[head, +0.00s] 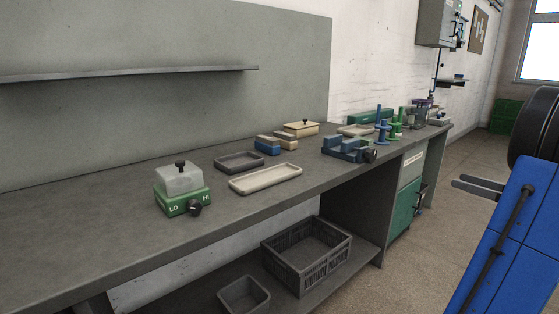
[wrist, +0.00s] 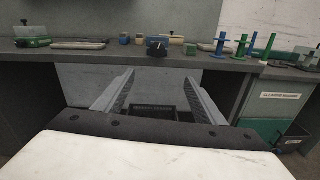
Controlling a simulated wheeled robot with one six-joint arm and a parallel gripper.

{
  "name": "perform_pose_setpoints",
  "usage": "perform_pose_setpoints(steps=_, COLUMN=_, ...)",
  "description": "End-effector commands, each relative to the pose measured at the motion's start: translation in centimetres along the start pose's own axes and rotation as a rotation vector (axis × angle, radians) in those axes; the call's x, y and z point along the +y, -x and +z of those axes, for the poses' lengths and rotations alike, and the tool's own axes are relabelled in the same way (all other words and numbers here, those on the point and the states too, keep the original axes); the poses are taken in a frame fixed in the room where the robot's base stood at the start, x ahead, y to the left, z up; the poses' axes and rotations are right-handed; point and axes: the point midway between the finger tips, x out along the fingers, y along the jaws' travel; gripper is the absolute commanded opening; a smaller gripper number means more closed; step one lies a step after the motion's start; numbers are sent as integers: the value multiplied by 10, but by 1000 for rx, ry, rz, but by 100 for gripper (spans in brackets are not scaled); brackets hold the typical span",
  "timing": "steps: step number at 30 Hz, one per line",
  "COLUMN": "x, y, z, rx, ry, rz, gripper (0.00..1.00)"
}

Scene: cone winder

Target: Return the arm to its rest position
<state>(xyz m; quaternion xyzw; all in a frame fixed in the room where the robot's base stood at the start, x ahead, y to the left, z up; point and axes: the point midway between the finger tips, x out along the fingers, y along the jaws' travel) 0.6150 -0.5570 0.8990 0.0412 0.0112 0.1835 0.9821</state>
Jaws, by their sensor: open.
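My gripper (wrist: 160,77) is open and empty in the wrist view. Its two grey fingers are spread wide and point toward the front of the workbench, with nothing between them. Behind them show the bench edge and the space below it. In the head view, two grey prongs that look like its fingers stick out at the right, in front of the bench and apart from it. The workbench (head: 95,215) runs along the wall. A blue fixture with a black knob (wrist: 157,47) stands on the bench, roughly straight ahead of the gripper.
A green-based box (head: 183,190), a cream tray (head: 266,180), a dark tray (head: 240,162) and blue and green spindles (head: 382,125) stand on the bench. A dark crate (head: 306,253) sits on the lower shelf. A green cabinet (head: 404,208) is below the bench. The floor in front looks clear.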

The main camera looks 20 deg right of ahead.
Motion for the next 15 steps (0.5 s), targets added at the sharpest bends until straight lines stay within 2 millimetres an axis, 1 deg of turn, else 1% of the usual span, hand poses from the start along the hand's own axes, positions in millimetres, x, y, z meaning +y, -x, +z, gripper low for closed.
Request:
perform_pose_setpoints(steps=8, x=-3, y=-36, z=13, rx=2, ry=-61, rz=-70, gripper=64)
perform_pose_setpoints(steps=15, x=-4, y=-80, z=30, rx=-13, ry=-157, rz=-170, gripper=64)
